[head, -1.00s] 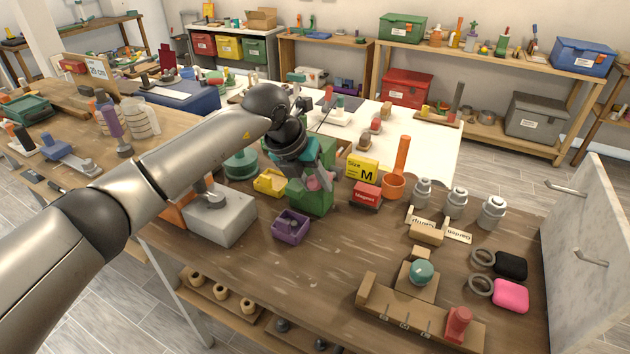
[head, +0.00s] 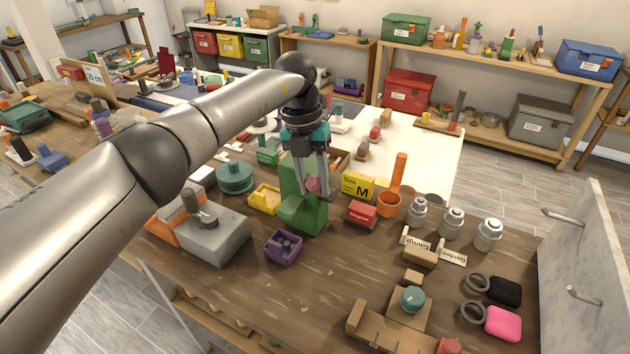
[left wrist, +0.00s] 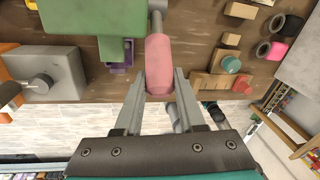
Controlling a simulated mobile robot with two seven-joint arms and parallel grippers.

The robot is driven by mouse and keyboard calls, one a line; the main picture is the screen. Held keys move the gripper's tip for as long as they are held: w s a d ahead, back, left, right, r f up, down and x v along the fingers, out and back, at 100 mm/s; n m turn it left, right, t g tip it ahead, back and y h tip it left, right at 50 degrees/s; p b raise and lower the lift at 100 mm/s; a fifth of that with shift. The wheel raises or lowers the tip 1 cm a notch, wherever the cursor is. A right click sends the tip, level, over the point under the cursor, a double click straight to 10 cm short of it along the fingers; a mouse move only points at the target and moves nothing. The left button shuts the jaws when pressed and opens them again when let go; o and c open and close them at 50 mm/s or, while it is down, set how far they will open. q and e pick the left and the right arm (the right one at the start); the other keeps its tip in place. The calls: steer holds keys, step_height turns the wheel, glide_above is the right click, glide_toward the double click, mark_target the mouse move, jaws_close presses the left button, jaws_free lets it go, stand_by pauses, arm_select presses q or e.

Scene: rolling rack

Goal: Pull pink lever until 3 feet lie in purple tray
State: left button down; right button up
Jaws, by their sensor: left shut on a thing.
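The pink lever (head: 313,184) sticks out from the side of the green dispenser (head: 301,213). My left gripper (head: 319,194) points down at the lever with its fingers shut around it. In the left wrist view the pink handle (left wrist: 159,62) lies between the two fingertips, and the green body (left wrist: 90,17) is beside it. The purple tray (head: 272,254) stands on the table at the foot of the dispenser. Small dark grey feet (head: 286,243) lie in it, at least two, but the exact number is hard to tell. My right gripper is out of view.
A yellow tray (head: 263,203) and a grey block with a knob (head: 213,240) stand left of the dispenser. A red box (head: 360,213), a yellow size box (head: 356,186) and an orange cup (head: 389,206) stand to the right.

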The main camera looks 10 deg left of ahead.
arm_select(q)
steer(key=shift+w+r, duration=0.1)
steer(key=c, duration=0.5)
jaws_free()
step_height(320, 180, up, 15)
steer(key=w+a, duration=0.1)
steer(key=a, duration=0.1)
steer(key=shift+a, duration=0.15)
steer(key=shift+w, duration=0.1)
